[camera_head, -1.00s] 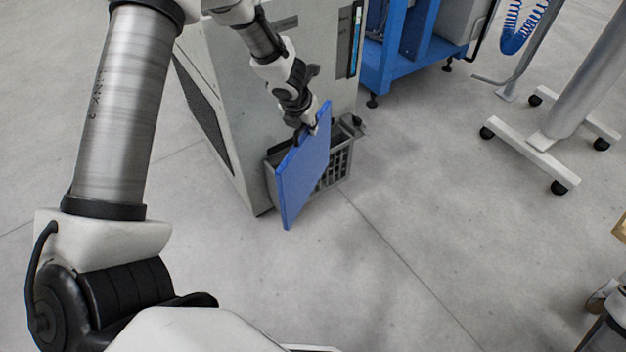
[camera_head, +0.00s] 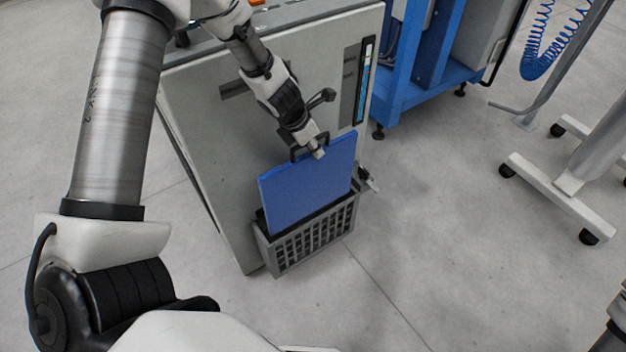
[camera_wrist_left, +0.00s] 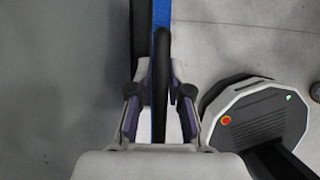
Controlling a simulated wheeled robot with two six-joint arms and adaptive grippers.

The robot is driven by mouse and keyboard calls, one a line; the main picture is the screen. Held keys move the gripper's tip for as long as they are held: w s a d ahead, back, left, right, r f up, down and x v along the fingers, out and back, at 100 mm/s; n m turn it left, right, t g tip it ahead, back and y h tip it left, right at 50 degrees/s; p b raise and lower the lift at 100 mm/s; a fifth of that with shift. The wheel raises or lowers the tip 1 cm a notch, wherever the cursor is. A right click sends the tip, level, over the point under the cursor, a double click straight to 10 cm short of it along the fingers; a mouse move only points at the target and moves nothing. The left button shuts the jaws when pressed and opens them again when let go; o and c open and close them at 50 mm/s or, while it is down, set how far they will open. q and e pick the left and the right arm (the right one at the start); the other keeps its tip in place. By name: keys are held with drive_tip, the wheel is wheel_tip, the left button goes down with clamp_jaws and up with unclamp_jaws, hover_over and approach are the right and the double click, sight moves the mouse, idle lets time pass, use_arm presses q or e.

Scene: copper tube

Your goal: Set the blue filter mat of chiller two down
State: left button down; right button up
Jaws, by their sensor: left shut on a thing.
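The blue filter mat (camera_head: 305,188) is a thin flat panel, held upright at the grey slotted basket (camera_head: 312,240) on the chiller's side (camera_head: 215,125). Its lower edge is hidden behind the basket's front wall, so I cannot tell whether it touches the bottom. My left gripper (camera_head: 312,150) is shut on the mat's dark handle at its top edge. In the left wrist view the mat (camera_wrist_left: 161,14) shows edge-on, with the black handle (camera_wrist_left: 162,70) between the fingers of my left gripper (camera_wrist_left: 160,95). My right gripper is not clearly in view.
A blue frame (camera_head: 425,85) stands behind the chiller. A wheeled stand (camera_head: 560,190) with white feet is at the right, below a blue coiled hose (camera_head: 550,45). The floor (camera_head: 430,240) in front and to the right of the basket is clear.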

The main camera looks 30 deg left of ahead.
sight(313, 203)
use_arm(q)
wheel_tip(313, 203, down, 25)
drive_tip(key=b, duration=2.3)
drive_tip(key=shift+w+a+f, duration=0.15)
drive_tip(key=shift+r, duration=0.25)
drive_tip(key=shift+f, duration=0.25)
drive_tip(key=c, duration=1.1)
unclamp_jaws()
drive_tip(key=shift+r, duration=0.1)
drive_tip(key=shift+r, duration=0.15)
